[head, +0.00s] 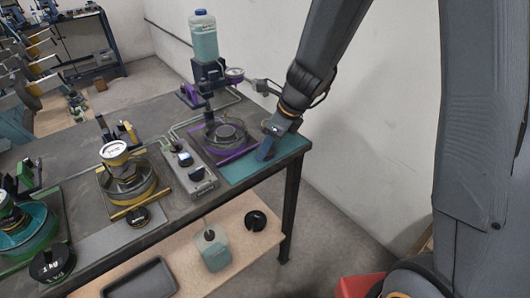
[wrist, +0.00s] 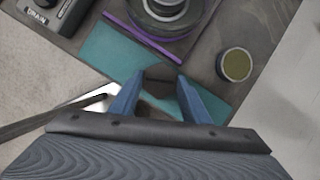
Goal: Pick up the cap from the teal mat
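The teal mat (head: 235,172) lies at the right end of the bench, and it also shows in the wrist view (wrist: 110,52). My gripper (head: 265,152) is over the mat, pointing down. In the wrist view its two blue fingers (wrist: 162,80) are apart. A dark shape (wrist: 162,73) fills the gap between the fingertips, over the mat. It may be the cap, but its outline is mostly hidden. I cannot tell whether the fingers press on it. In the head view the fingers and arm hide it.
A round, olive-topped dark piece (wrist: 235,65) sits on the bench right of the mat. A purple-trimmed station (head: 225,137) with a bottle (head: 203,38) stands behind the mat. A grey control box (head: 188,170) is left of it. A lower shelf (head: 185,240) holds a jug (head: 212,250).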

